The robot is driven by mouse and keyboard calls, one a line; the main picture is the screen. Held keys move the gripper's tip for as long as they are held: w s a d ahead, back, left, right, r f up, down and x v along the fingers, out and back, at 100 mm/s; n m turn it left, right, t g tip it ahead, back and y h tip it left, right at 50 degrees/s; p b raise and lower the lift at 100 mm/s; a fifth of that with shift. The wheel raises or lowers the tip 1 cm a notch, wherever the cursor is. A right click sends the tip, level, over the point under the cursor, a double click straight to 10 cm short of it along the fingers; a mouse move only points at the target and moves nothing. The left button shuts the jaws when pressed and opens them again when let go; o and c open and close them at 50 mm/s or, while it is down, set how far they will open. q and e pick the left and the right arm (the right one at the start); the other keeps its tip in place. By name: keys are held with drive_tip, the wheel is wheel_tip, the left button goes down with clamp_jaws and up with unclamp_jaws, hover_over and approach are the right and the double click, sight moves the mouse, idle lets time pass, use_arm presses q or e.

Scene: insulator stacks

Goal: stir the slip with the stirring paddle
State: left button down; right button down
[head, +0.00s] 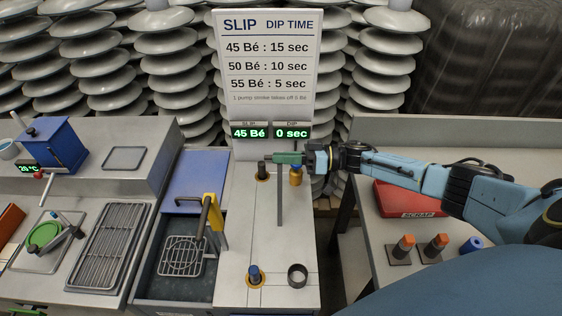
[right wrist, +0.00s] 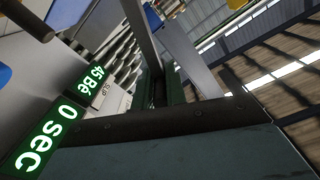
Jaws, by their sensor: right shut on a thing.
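My right gripper (head: 287,158) reaches in from the right and is shut on the stirring paddle (head: 280,195), a thin grey bar that hangs upright below the green fingers. In the head view it hangs in front of the pale bench top; I cannot tell whether its lower end touches it. The grey bar also shows between the fingers in the right wrist view (right wrist: 143,40). A dark tank (head: 150,288) lies left of the gripper, with a wire rack on a yellow handle in it. I cannot tell the slip's surface apart inside it. My left gripper is out of view.
A blue panel (head: 197,172) covers the tank's back. The sign (head: 267,60) and displays reading 45 Bé and 0 sec (head: 291,132) stand behind the gripper. A red scrap tray (head: 408,200) is right.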

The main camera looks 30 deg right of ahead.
drive_tip(key=shift+f, duration=0.1)
drive_tip(key=c, duration=1.5)
unclamp_jaws()
drive_tip(key=shift+w+d, duration=0.1)
drive_tip(key=shift+o, duration=0.2)
drive_tip(key=b+v, duration=0.2)
drive_tip(key=v, duration=1.1)
drive_tip(key=shift+d, duration=0.15)
